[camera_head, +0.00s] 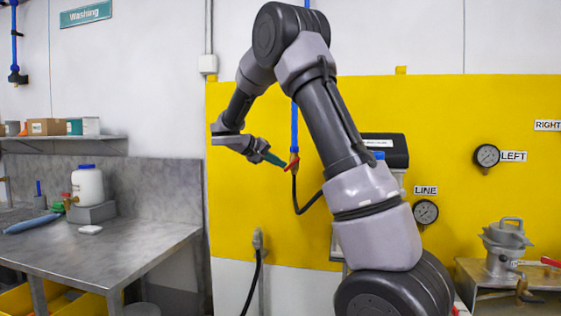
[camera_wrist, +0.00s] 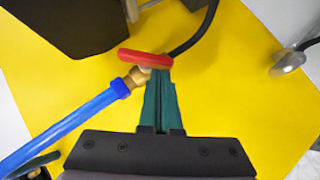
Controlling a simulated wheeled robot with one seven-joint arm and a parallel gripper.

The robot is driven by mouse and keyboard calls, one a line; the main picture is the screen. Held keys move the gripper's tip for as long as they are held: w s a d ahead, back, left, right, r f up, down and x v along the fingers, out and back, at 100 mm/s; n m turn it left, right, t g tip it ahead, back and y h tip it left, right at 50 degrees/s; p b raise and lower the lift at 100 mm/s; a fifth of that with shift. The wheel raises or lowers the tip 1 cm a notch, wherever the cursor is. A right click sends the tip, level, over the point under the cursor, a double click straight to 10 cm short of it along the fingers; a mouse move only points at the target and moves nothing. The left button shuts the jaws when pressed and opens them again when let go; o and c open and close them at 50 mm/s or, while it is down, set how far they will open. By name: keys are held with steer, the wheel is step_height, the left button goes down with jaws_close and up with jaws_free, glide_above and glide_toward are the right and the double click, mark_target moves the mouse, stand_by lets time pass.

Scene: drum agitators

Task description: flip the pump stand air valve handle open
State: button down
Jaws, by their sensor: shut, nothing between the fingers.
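A red valve handle (camera_head: 292,163) sits on a brass valve (camera_head: 294,152) at the lower end of a blue vertical pipe (camera_head: 294,125), in front of the yellow panel. In the wrist view the red handle (camera_wrist: 140,58) lies at an angle across the line of the blue pipe (camera_wrist: 65,130). My gripper (camera_head: 283,163) has green fingers, shut and empty, with the tips close beside the handle. In the wrist view my gripper (camera_wrist: 159,75) has its tips at the handle's right part, by the brass body (camera_wrist: 138,78). I cannot tell whether they touch.
A black hose (camera_head: 297,205) hangs below the valve. A black box (camera_head: 385,150) stands to the right, partly behind my arm. Gauges (camera_head: 487,155) are on the yellow panel (camera_head: 232,150). A metal table (camera_head: 120,255) with a white jug (camera_head: 88,184) is at left.

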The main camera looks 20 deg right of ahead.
steer(key=shift+s+d+f+n+h, duration=0.1)
steer(key=shift+f+n+h, duration=0.4)
steer(key=shift+n+h, duration=0.4)
steer(key=shift+d+f+n+h, duration=0.1)
steer(key=shift+f+n+h, duration=0.35)
steer(key=shift+n+h, duration=0.45)
steer(key=shift+s+d+f+n+h, duration=0.1)
steer(key=shift+f+n+h, duration=0.45)
steer(key=shift+h, duration=0.55)
